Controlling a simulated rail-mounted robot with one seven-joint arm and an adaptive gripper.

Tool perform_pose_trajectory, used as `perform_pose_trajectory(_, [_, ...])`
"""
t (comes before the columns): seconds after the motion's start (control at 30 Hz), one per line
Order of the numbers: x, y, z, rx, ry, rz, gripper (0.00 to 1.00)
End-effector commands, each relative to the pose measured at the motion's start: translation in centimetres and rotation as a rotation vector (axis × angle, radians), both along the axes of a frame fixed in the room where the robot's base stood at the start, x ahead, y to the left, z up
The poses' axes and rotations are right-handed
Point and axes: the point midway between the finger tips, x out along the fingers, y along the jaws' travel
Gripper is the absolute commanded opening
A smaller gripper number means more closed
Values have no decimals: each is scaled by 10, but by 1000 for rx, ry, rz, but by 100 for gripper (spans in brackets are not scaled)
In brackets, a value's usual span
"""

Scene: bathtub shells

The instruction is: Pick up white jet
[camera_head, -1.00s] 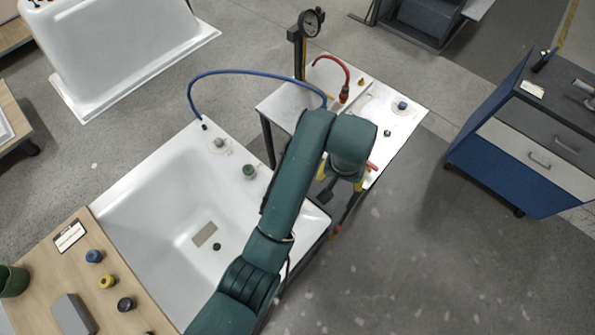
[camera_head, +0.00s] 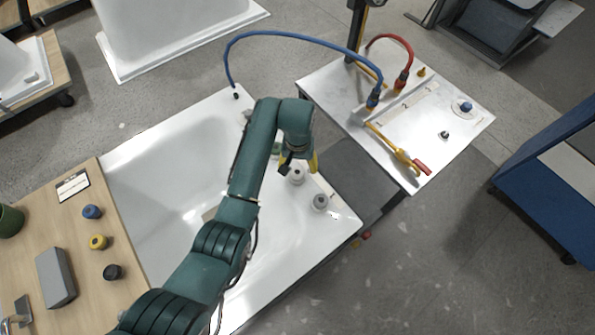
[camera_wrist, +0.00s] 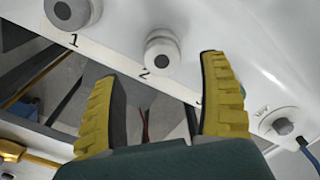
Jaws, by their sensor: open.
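The white jet (camera_head: 296,175) stands on the tub's right rim in the head view. It is a short white cylinder with a grey centre in the wrist view (camera_wrist: 162,52), beside the label 2. My gripper (camera_wrist: 156,75) is open and empty. Its yellow fingers point toward the rim, and the white jet shows between their tips, beyond them; contact cannot be told. In the head view my gripper (camera_head: 301,163) is close over the white jet and partly hides it.
A grey jet (camera_head: 320,202) stands beside the white jet, near label 1 (camera_wrist: 73,40). A green jet (camera_head: 276,149) is partly hidden by my arm. A fitting (camera_wrist: 280,125) sits at the right. A blue hose (camera_head: 290,36) arches behind; a metal bench (camera_head: 440,105) stands right.

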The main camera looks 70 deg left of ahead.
Motion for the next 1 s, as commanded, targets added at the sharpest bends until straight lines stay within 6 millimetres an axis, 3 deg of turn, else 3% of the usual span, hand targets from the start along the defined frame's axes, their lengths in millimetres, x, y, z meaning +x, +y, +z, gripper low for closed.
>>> perform_pose_trajectory(0.27, [-1,1,-47,-2,1,0,76])
perform_pose_trajectory(0.57, [-1,2,-50,1,0,0,75])
perform_pose_trajectory(0.9, [-1,2,-50,1,0,0,10])
perform_pose_trajectory(1.0, [-1,2,-51,0,0,0,8])
